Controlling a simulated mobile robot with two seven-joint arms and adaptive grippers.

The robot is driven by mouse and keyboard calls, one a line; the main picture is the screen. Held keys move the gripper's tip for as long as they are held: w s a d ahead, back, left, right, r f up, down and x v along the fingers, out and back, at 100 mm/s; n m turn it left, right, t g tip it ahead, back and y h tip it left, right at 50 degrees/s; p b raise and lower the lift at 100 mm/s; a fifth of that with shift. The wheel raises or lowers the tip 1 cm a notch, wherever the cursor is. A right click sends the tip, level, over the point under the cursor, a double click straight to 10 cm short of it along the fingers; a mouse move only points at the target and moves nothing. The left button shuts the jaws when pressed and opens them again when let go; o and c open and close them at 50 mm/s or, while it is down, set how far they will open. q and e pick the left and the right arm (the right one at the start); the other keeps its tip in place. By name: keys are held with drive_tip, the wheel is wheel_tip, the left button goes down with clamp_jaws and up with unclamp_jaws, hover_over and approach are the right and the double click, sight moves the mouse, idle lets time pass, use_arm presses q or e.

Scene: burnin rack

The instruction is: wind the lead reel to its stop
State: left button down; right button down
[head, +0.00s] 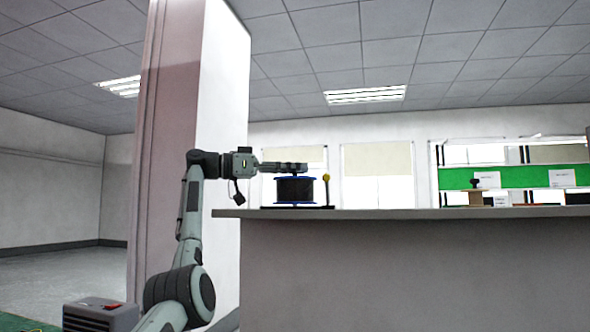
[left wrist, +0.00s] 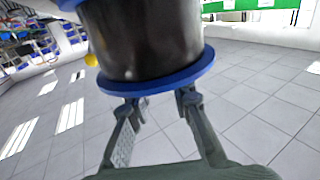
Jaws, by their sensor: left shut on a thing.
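The lead reel (head: 294,190) has a dark drum between blue flanges and stands upright on a dark base near the left end of the counter. My left gripper (head: 290,167) reaches in level from the left at the top of the reel. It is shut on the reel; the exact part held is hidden. In the left wrist view the drum and a blue flange (left wrist: 160,86) fill the top, and the gripper's two fingers (left wrist: 158,103) meet the flange's edge. A yellow knob (head: 326,177) on a thin dark post stands just right of the reel. My right gripper is not in view.
The grey counter (head: 400,214) runs right from beneath the reel, its top mostly clear in the middle. A brown stand with a dark top (head: 476,193) is farther right, before a green-backed shelf (head: 520,177). A large pillar (head: 190,120) rises behind my left arm.

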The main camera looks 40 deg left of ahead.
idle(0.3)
use_arm(q)
drive_tip(key=c, duration=1.4)
unclamp_jaws()
drive_tip(key=v, duration=1.2)
